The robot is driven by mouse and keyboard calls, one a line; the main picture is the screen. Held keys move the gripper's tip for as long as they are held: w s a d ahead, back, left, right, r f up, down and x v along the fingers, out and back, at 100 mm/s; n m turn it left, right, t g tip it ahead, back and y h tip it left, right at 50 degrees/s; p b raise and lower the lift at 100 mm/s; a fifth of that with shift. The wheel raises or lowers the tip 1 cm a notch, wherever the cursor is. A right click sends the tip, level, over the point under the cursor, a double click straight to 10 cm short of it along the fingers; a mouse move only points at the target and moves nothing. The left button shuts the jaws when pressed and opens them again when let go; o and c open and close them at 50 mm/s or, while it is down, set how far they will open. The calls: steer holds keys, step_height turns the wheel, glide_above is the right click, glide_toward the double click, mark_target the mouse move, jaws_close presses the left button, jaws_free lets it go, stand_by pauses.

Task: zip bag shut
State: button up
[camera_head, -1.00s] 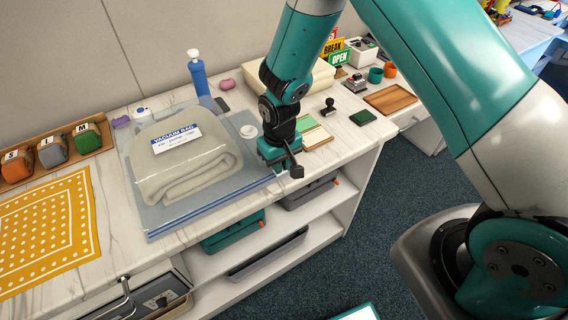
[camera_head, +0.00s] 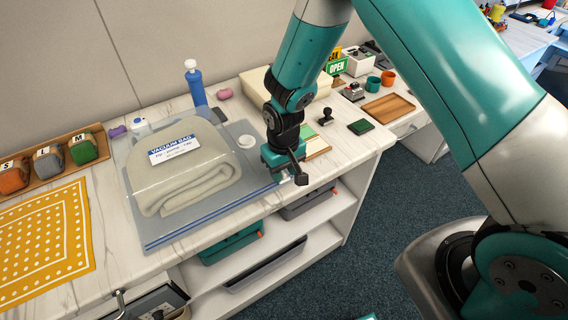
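The vacuum bag (camera_head: 205,212) lies flat on the marble-look counter with a folded beige blanket (camera_head: 185,178) inside and a white label on top. A round pale valve (camera_head: 246,142) sits near its back right. A blue zip strip (camera_head: 215,220) runs along the front edge of the bag. My gripper (camera_head: 298,180) is at the right end of this strip, by the bag's front right corner. Its fingers point down and are small and dark here, so I cannot tell whether they are open or closed on the strip.
A blue hand pump (camera_head: 195,84) stands behind the bag. A wooden tray (camera_head: 389,107) and stamps are at right. Shelves with teal and grey bins lie below the counter.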

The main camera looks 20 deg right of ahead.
mark_target(284, 173)
step_height(284, 173, up, 17)
steer(key=b, duration=0.2)
steer(key=shift+r, duration=0.2)
steer(key=s+r+n+y, duration=0.2)
steer(key=s+r, duration=0.3)
steer(key=s, duration=0.6)
steer(key=s+r+n+y, duration=0.2)
steer(key=s+r, duration=0.3)
steer(key=s, duration=0.6)
steer(key=shift+a, duration=0.4)
steer(key=shift+s, duration=0.1)
